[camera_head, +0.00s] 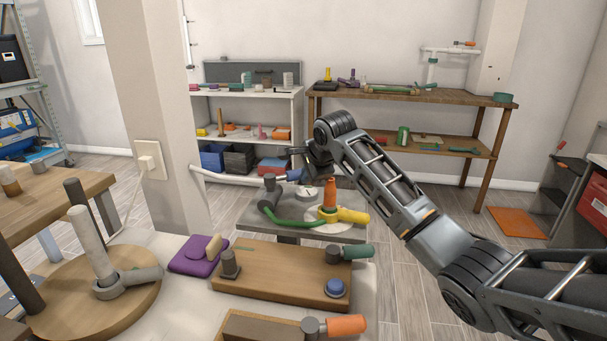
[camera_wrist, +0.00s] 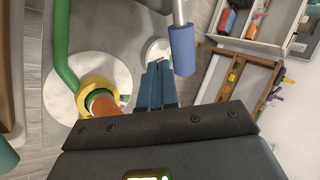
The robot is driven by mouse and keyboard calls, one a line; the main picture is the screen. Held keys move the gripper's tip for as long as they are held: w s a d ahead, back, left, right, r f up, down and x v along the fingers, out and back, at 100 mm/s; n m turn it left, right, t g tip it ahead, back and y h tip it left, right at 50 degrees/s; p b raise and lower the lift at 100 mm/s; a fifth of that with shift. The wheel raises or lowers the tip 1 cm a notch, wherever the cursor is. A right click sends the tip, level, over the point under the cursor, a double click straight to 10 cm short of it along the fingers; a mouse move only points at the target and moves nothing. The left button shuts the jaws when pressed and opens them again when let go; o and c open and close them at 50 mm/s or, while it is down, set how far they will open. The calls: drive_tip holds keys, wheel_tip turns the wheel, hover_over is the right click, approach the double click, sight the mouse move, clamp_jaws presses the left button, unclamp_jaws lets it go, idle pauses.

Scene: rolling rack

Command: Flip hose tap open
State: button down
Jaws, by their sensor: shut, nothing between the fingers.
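A hose fitting stands on the grey bench top (camera_head: 345,236), with a dark grey body (camera_head: 268,196) and a curved green hose (camera_head: 290,222). The lever's pivot is outside the wrist view.
A white pipe (camera_head: 235,179) runs from the pillar (camera_head: 160,95) behind the bench. A wooden board (camera_head: 280,274) with a green-handled lever and a blue knob lies in front. White shelves (camera_head: 245,142) and a wooden rack (camera_head: 415,95) stand behind.

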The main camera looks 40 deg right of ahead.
drive_tip(key=shift+w+d+f, duration=0.15)
drive_tip(key=shift+w, duration=0.45)
drive_tip(key=shift+w+d+f, duration=0.15)
drive_tip(key=shift+w, duration=0.45)
drive_tip(key=shift+r+p, duration=0.1)
drive_tip(key=shift+p, duration=0.4)
